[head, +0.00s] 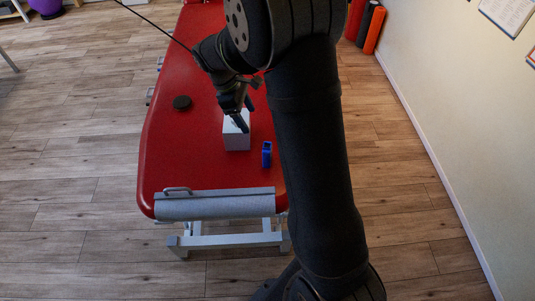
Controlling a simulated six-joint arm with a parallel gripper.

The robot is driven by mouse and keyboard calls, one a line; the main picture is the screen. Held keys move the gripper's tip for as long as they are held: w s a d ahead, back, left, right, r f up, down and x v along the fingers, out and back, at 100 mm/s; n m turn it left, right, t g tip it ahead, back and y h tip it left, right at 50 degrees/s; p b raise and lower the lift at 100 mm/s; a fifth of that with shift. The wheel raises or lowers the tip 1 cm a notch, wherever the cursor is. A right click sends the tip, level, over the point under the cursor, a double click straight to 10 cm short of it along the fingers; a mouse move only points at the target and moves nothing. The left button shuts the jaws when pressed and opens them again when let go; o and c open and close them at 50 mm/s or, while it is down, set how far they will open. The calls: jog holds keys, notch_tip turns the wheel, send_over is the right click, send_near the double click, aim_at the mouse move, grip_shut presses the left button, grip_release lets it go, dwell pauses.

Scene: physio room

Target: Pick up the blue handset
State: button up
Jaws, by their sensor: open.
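A small blue object, which looks like the blue handset (266,154), stands on the red treatment table close to my arm's edge in the picture. It looks upright; its fine detail is too small to tell. My gripper (245,115) is open, with its dark fingers pointing down over a pale grey box (237,141), up and left of the blue object. The fingers hide part of the box's top. I cannot tell whether they touch the box. Nothing shows clearly between the fingers.
The red treatment table (177,150) carries a dark round disc (182,102) at left. A grey roll (215,207) with a handle lies across its near end. My arm hides the table's right side. Colored rollers (374,30) stand by the right wall.

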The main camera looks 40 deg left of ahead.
aim_at(267, 154)
jog(key=shift+d+x, duration=0.1)
jog(key=shift+x, duration=4.5)
jog(key=shift+d+x, duration=0.15)
jog(key=shift+x, duration=4.45)
jog(key=shift+a+r, duration=0.1)
jog(key=shift+r, duration=0.05)
jog(key=c, duration=1.1)
